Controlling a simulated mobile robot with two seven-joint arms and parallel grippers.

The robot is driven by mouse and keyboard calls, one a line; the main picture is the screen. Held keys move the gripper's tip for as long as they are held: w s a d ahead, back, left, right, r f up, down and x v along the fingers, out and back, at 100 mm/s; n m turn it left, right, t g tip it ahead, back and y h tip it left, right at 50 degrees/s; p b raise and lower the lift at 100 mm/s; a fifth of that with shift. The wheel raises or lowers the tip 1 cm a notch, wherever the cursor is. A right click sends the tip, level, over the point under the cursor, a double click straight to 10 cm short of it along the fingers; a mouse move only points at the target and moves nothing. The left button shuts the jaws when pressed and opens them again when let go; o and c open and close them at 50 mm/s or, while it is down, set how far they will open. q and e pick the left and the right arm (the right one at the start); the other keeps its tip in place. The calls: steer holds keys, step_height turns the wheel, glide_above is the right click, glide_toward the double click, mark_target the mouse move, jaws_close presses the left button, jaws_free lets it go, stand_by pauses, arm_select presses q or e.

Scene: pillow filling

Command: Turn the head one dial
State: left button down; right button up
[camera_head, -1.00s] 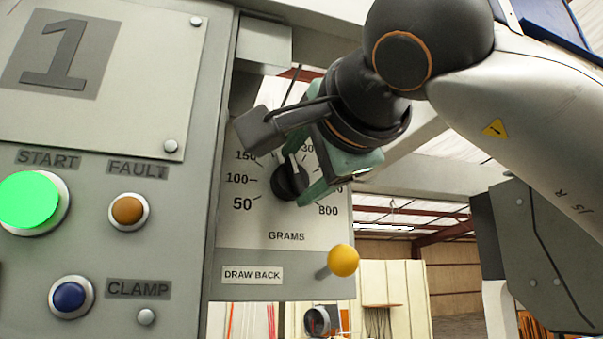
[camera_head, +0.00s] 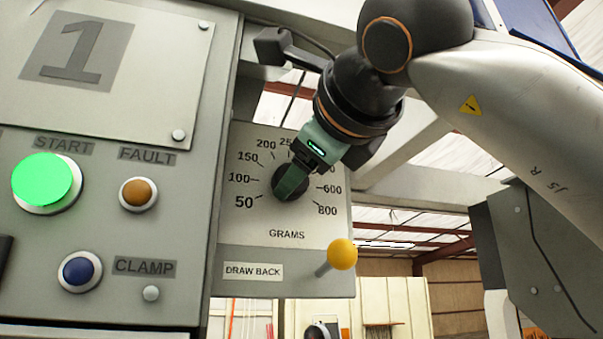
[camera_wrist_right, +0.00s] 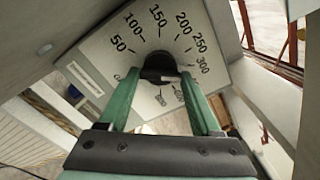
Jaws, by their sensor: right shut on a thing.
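The head one dial is a black round knob (camera_head: 278,180) on a pale scale plate (camera_head: 245,222) marked in grams from 50 to 800. My right gripper (camera_head: 288,187) reaches it from the upper right, with green fingers shut on the knob. In the right wrist view the knob (camera_wrist_right: 158,63) sits between the two fingertips (camera_wrist_right: 160,74), one on each side. The fingers cover much of the knob in the head view, so I cannot tell which mark its pointer faces. My left gripper is out of view.
A yellow ball-ended draw back lever (camera_head: 342,254) sticks out below the scale. Left of it, the panel marked 1 (camera_head: 75,47) carries a lit green start button (camera_head: 43,180), an orange fault lamp (camera_head: 138,194) and a blue clamp button (camera_head: 79,271).

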steer(key=m+b, duration=0.2)
steer(key=m, duration=0.8)
steer(key=shift+f+b, duration=0.1)
steer(key=shift+b, duration=0.25)
steer(key=shift+m, duration=0.4)
steer(key=o, duration=1.4)
steer(key=b+v, duration=0.3)
steer(key=v, duration=0.9)
steer(key=shift+s, duration=0.3)
